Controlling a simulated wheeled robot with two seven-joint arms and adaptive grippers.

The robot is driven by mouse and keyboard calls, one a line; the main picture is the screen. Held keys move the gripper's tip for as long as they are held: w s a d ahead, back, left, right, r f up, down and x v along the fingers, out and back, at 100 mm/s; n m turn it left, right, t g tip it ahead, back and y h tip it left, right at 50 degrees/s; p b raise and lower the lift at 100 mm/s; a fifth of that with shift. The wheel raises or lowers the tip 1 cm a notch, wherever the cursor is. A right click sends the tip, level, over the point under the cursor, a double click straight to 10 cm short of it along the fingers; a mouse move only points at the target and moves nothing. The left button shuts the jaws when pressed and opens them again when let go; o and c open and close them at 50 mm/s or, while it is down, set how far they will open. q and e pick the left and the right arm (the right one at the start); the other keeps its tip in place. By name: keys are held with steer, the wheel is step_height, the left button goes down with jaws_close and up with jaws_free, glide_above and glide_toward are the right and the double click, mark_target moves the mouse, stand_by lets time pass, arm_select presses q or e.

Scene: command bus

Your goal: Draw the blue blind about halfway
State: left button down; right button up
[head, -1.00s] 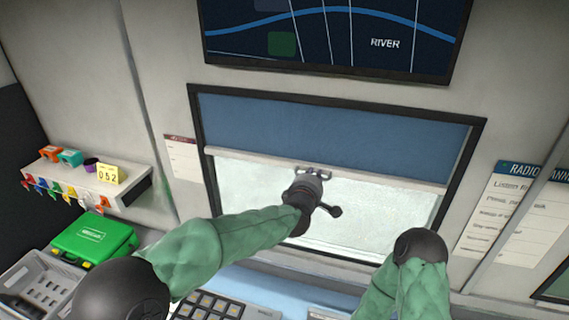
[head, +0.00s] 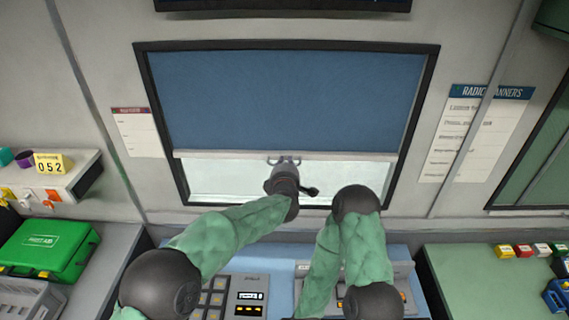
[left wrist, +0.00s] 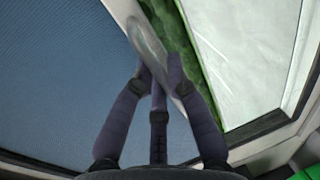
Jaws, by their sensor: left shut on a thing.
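The blue blind (head: 285,100) covers roughly the upper two-thirds of the window, with its pale bottom bar (head: 225,155) a little above the sill. Bright glass (head: 225,178) shows below the bar. My left gripper (head: 284,164) is at the middle of the bar, shut on the blind's pull handle, which is mostly hidden behind it. In the left wrist view the fingers (left wrist: 162,75) close around the grey pull beside the blue fabric (left wrist: 60,70). My right arm is folded at lower right; its gripper is not visible.
A console with buttons (head: 213,295) lies below the window. A green case (head: 45,248) and a shelf with a yellow 052 tag (head: 52,164) are at left. A green-topped counter (head: 475,275) with small coloured boxes is at right.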

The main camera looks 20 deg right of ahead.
stand_by(0.3)
arm_select(q)
steer(key=c, duration=1.2)
jaws_free()
steer(key=shift+w, duration=0.1)
steer(key=v, duration=1.2)
steer(key=shift+f, duration=0.1)
